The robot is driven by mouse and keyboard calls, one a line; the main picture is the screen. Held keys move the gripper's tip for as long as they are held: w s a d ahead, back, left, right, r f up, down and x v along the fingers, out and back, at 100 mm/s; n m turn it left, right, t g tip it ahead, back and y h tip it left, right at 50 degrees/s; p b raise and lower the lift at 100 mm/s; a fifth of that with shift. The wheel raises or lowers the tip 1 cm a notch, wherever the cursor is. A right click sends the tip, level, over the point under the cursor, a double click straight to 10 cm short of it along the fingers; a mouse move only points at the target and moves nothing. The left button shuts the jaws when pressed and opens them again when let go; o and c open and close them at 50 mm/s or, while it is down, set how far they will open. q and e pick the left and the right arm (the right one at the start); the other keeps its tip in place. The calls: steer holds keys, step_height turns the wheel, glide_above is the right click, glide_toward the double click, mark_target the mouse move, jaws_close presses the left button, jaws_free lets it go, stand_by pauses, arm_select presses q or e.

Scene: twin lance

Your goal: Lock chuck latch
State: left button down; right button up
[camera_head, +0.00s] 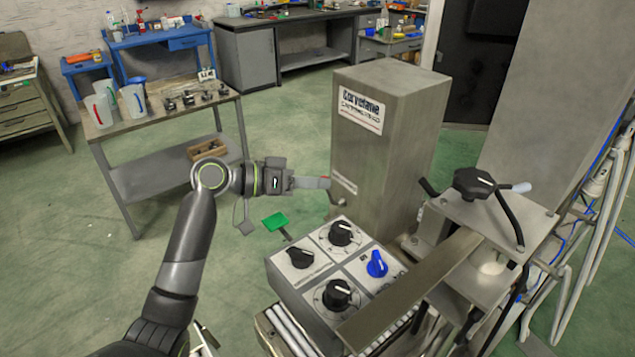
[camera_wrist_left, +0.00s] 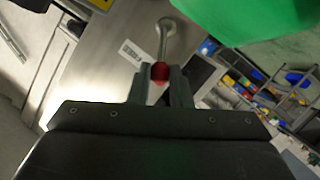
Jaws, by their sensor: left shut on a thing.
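My left gripper (camera_head: 325,183) reaches in from the left and is beside the front of the grey metal cabinet (camera_head: 352,150). In the left wrist view its two dark fingers (camera_wrist_left: 161,86) are closed on a red piece (camera_wrist_left: 160,72). A metal rod with a rounded end (camera_wrist_left: 164,40) runs on from the red piece; this looks like the latch lever. The held part is mostly hidden there. My right gripper is not in view.
A control box with black knobs and a blue knob (camera_head: 377,264) stands below. A green plate (camera_head: 275,221) is left of it. A black star-shaped handle (camera_head: 475,183) is at the right. A side table (camera_head: 150,125) with jugs stands back left. Green floor is clear between.

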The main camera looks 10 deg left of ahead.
arm_select(q)
steer(key=shift+w+a+f+n, duration=0.1)
steer(key=shift+n, duration=0.2)
steer(key=c, duration=1.3)
jaws_free()
steer(key=shift+f+b+v, duration=0.2)
steer(key=shift+b+v, duration=2.35)
steer(key=shift+v, duration=6.2)
